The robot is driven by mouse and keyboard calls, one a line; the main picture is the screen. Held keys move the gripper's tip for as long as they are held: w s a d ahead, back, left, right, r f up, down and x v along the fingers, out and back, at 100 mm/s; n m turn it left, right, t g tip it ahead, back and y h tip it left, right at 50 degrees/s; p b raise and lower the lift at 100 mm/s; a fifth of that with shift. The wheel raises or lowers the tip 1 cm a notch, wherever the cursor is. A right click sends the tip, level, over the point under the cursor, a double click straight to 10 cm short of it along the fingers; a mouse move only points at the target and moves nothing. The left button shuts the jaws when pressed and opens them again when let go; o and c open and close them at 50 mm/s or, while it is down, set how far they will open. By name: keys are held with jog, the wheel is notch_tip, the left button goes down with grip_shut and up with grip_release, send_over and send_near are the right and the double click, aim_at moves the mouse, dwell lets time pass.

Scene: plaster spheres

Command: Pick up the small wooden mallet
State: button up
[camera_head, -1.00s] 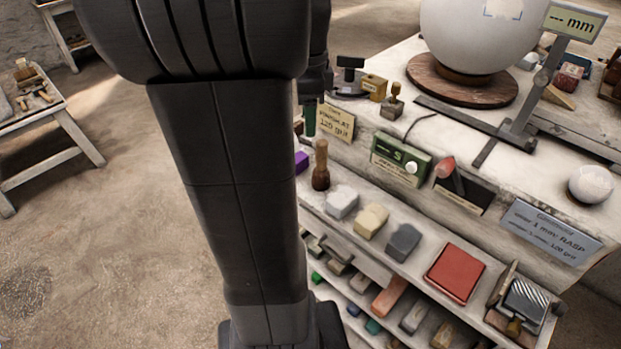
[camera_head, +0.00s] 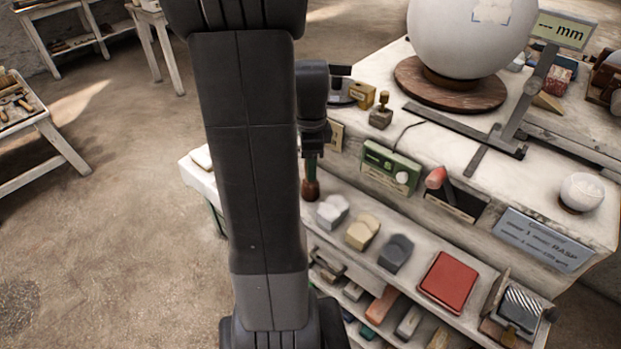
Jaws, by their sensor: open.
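What looks like the small wooden mallet (camera_head: 311,189) stands upright on the upper shelf of the bench, its dark brown head down. Its handle is mostly hidden behind my gripper. My gripper (camera_head: 311,166) points down at the handle, with dark green fingers just above the brown head. It is open. I cannot tell whether the fingers are around the handle or in front of it, or whether they touch it.
White (camera_head: 333,211), cream (camera_head: 362,231) and grey (camera_head: 396,253) blocks and a red pad (camera_head: 448,283) line the shelf to the right. Open floor (camera_head: 120,230) lies left.

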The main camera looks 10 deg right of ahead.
jog(key=shift+f, duration=0.2)
jog(key=c, duration=1.1)
jog(key=shift+o, duration=0.2)
jog(key=shift+r, duration=0.1)
